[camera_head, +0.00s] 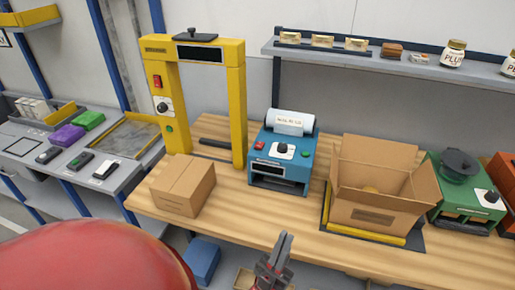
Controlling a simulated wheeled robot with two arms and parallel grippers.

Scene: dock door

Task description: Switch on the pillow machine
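The pillow machine appears to be the blue machine (281,160) on the wooden bench, with a white film roll (290,122) on top. Its front panel has a red switch (260,145) at left, a dark knob (282,148) in the middle and a small green button (305,154) at right. Whether it is on cannot be told. My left gripper (283,240) is at the bottom middle, in front of the bench edge, below and apart from the machine. It seems empty; its finger gap is unclear. My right gripper is not in view.
A yellow frame machine (238,105) and a closed carton (184,186) stand left of the blue machine. A shelf (385,62) hangs behind. Bare bench (250,215) lies in front.

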